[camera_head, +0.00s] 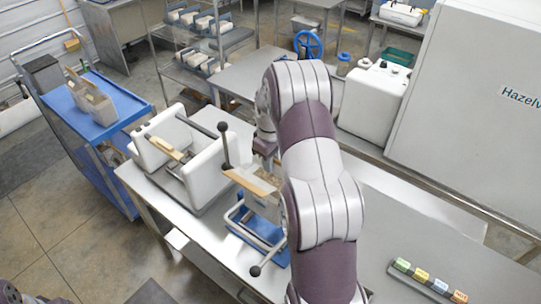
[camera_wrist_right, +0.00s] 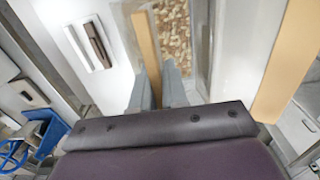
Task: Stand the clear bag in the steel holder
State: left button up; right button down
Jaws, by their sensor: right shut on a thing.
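The clear bag (camera_head: 264,180), with brown granular contents, shows just below my right gripper (camera_head: 265,147), partly hidden by my right arm. In the right wrist view, the bag's speckled contents (camera_wrist_right: 176,30) lie beyond the fingers. My right gripper's grey fingers (camera_wrist_right: 157,88) are shut; a tan strip runs down to them, and I cannot tell exactly where they pinch the bag. A metal frame with a blue base (camera_head: 262,232), apparently the steel holder, stands on the bench under the bag. My arm hides its right side, and I cannot tell whether the bag touches it. My left gripper is out of view.
A white machine (camera_head: 210,170) with black-knobbed levers stands left of the bag. Small coloured blocks (camera_head: 421,275) lie on the bench (camera_head: 375,235) at right. A blue cart (camera_head: 112,125) stands at left. A large white cabinet (camera_head: 470,90) bounds the back right.

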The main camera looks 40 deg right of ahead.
jog(key=shift+w+d+f, duration=0.15)
jog(key=shift+w+f, duration=0.05)
jog(key=shift+f, duration=0.45)
jog(key=shift+w+d+f, duration=0.15)
jog(key=shift+f, duration=0.45)
jog(key=shift+s+a+f+b, duration=0.2)
jog(key=shift+f+b, duration=0.3)
jog(key=shift+b, duration=0.2)
jog(key=shift+f+b, duration=0.3)
jog(key=shift+f, duration=0.05)
jog(key=shift+w+d+f+b, duration=0.1)
jog(key=shift+f+b, duration=2.5)
jog(key=shift+f, duration=1.3)
